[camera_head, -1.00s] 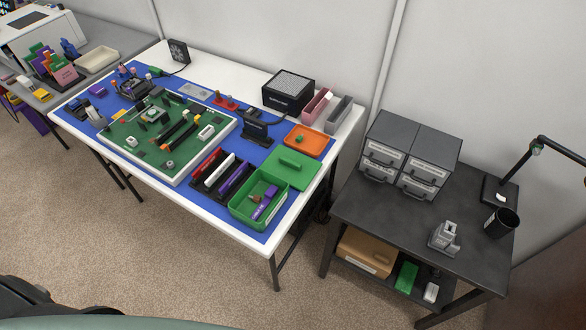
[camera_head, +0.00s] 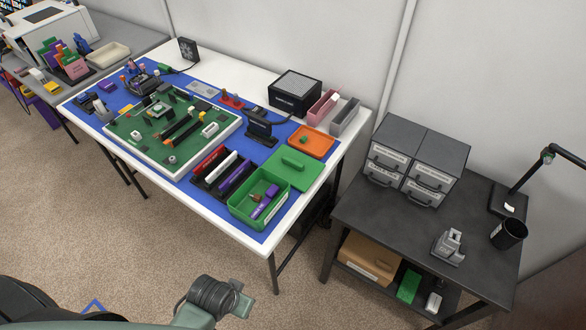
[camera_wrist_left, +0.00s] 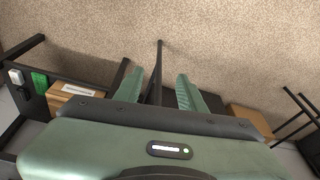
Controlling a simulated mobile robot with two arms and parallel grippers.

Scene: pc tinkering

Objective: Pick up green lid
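The green lid (camera_head: 296,165) is a flat green plate with a raised handle. In the head view it lies on the blue mat (camera_head: 255,155) near the table's right end, just behind the open green box (camera_head: 245,212). My left gripper (camera_wrist_left: 160,75) is open and empty in the left wrist view, with carpet and table legs beyond its fingers. The lid does not show in that view. One of my arm parts shows at the bottom of the head view, over the floor and well short of the table. My right gripper is not clearly in view.
An orange tray (camera_head: 311,141) lies behind the lid. A rack with red, white and purple sticks (camera_head: 222,172) stands left of the green box, which holds a purple item (camera_head: 265,203). A dark side table (camera_head: 380,220) with drawers (camera_head: 415,162) stands to the right. Carpet in front is clear.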

